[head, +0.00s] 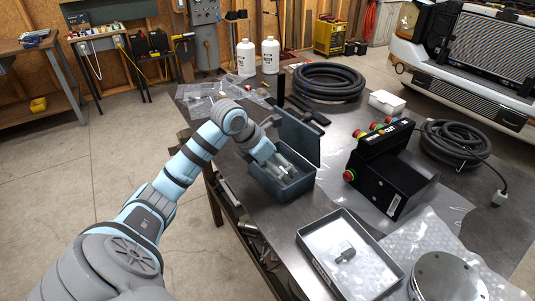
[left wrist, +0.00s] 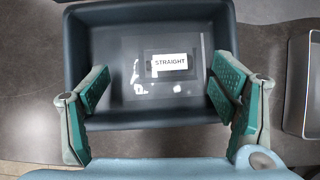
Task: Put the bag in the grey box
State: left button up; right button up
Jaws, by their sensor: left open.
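The grey box (head: 292,189) stands on the dark table in the head view, its lid (head: 299,138) raised behind it. It fills the middle of the left wrist view (left wrist: 150,12). A clear bag with a white label reading "STRAIGHT" (left wrist: 169,62) lies flat on the box floor. My left gripper (head: 279,167) is over the box opening, pointing down into it. Its green-padded fingers (left wrist: 160,95) are spread wide on both sides of the bag, apart from it, and nothing is held. The arm and gripper hide the bag in the head view. My right gripper is not in view.
A shallow grey tray (head: 310,255) with a small dark part is in front of the box. A black control box with coloured buttons (head: 392,178) stands to the right. Coiled black hose (head: 328,81) and white bottles (head: 246,57) are behind.

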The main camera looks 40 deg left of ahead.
pick_arm(q)
jog(key=v, duration=1)
jog(key=shift+s+r, duration=0.15)
jog(key=shift+r, duration=0.1)
